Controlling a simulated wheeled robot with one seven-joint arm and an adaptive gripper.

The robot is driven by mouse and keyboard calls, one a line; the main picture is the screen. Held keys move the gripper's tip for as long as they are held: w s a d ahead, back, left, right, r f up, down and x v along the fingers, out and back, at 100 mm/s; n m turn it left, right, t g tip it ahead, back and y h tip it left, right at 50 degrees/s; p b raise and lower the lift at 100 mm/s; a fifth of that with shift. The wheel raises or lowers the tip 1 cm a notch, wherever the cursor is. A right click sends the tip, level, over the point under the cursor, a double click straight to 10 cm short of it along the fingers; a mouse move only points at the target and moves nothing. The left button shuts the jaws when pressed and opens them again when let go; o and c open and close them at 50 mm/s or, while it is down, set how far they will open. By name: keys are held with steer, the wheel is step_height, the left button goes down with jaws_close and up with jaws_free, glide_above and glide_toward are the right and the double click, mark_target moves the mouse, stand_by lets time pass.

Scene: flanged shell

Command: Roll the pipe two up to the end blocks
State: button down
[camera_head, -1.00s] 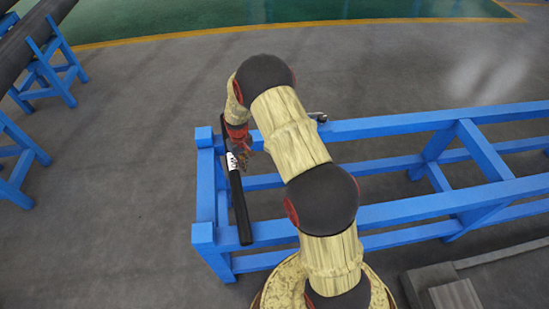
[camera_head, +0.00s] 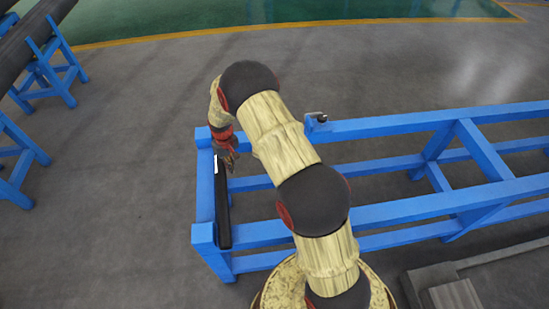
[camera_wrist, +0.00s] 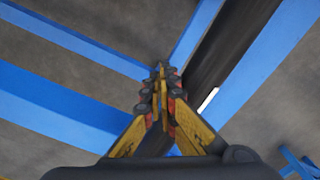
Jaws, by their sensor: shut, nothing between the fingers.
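The pipe (camera_head: 223,212) is black with a white label strip near its far part. It lies across the two blue rails at the left end of the rack, close alongside the end blocks, the near one (camera_head: 203,234) and the far one (camera_head: 203,136). I cannot tell whether it touches them. My gripper (camera_head: 232,170) is shut and empty, just right of the pipe's far part. In the wrist view, the shut fingers (camera_wrist: 160,76) are beside the dark pipe (camera_wrist: 222,45), with nothing between them. My arm hides part of the far rail.
The blue rack (camera_head: 410,207) extends to the right. A small metal fitting (camera_head: 317,117) sits on the far rail. Blue stands (camera_head: 48,75) bearing dark pipes are at upper left. The floor left of the rack is clear.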

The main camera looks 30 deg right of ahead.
step_height(320, 180, up, 9)
steer(key=s+d+p, duration=0.1)
steer(key=d+p, duration=0.1)
steer(key=p, duration=0.4)
stand_by(0.7)
stand_by(0.5)
steer(key=s+f+g, duration=0.1)
steer(key=s, duration=0.4)
steer(key=s+a+r+t, duration=0.2)
steer(key=s+r, duration=0.7)
steer(key=r, duration=0.4)
steer(key=s+a+r+t, duration=0.2)
steer(key=s+r, duration=0.8)
steer(key=r, duration=0.3)
steer(key=s+a+r+t, duration=0.2)
steer(key=s+r, duration=0.7)
steer(key=r, duration=0.5)
steer(key=shift+s+a+m+t, duration=0.3)
steer(key=shift+s+a+m, duration=0.1)
steer(key=shift+a, duration=0.1)
